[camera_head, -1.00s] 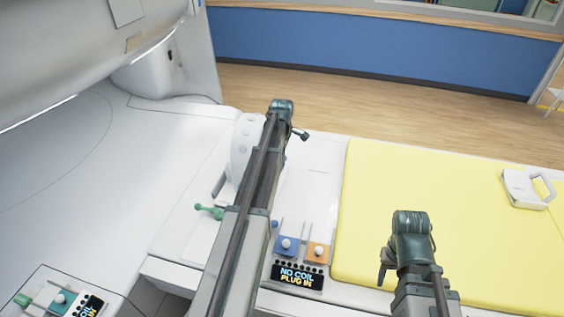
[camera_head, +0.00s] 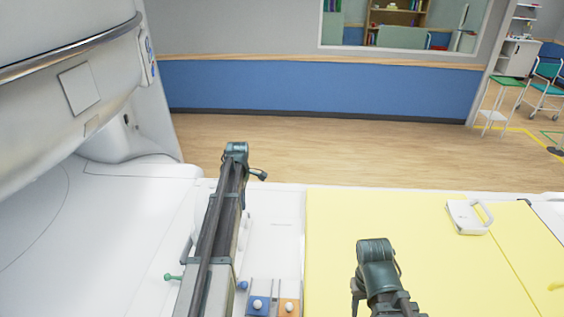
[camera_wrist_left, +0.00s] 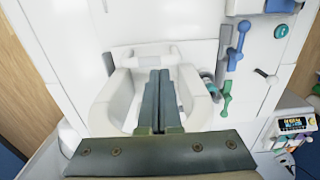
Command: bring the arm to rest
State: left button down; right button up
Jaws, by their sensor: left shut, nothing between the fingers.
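My left gripper (camera_wrist_left: 158,76) is shut and empty in the left wrist view. Its two dark fingers lie side by side in front of a white U-shaped moulded piece (camera_wrist_left: 107,106). I cannot tell whether they touch it. In the head view my left arm (camera_head: 228,190) reaches up over the white end of the patient table, and its fingers cannot be made out there. My right arm (camera_head: 376,262) shows at the lower middle, over the yellow mat; its gripper's fingers do not show.
The scanner's white housing (camera_head: 85,90) fills the left. A yellow mat (camera_head: 345,215) covers the table on the right, with a white handled piece (camera_head: 462,217) on it. Blue and orange plugs (camera_head: 258,304) sit near my left arm. Wooden floor (camera_head: 330,150) is open behind the table.

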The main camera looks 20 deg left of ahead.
pick_arm(q)
jog(key=shift+d, duration=0.1)
jog(key=s+d+f+m+b, duration=0.4)
jog(key=s+d+m, duration=0.4)
jog(key=d, duration=0.3)
jog(key=s+d+f+m+b, duration=0.4)
jog(key=s+d+m, duration=0.4)
jog(key=d, duration=0.3)
jog(key=s+d+f+m+y+b, duration=0.1)
jog(key=s+d+f+m+b, duration=0.3)
jog(key=s+d+m, duration=0.4)
jog(key=s+d, duration=0.2)
jog(key=d, duration=0.2)
jog(key=shift+s+f+m+b, duration=0.15)
jog(key=shift+f+m+b, duration=0.2)
jog(key=shift+m+b, duration=0.05)
